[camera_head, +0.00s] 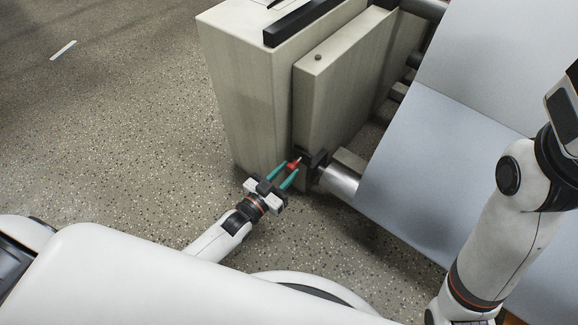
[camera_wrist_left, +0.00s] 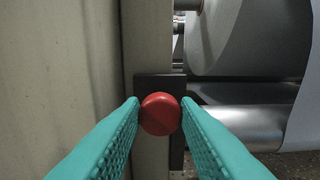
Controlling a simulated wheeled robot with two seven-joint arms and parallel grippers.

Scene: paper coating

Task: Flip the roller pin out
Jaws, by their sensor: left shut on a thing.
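The roller pin shows as a red round knob (camera_wrist_left: 160,114) in the left wrist view, in front of a dark bracket plate (camera_wrist_left: 175,84) on the machine. In the head view the red pin (camera_head: 293,165) is small, at the lower front corner of the machine. My left gripper (camera_head: 290,173) has teal fingers shut on the red knob, one on each side; the fingers also show in the left wrist view (camera_wrist_left: 160,118). The pin's shaft is mostly hidden behind the knob. My right arm is at the right of the head view, but its fingers are not visible.
The beige machine housing (camera_head: 240,95) stands left of and behind the pin. A metal roller (camera_head: 338,181) extends right from the bracket, next to a large pale paper sheet (camera_head: 440,180). The speckled floor (camera_head: 110,130) at the left is clear.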

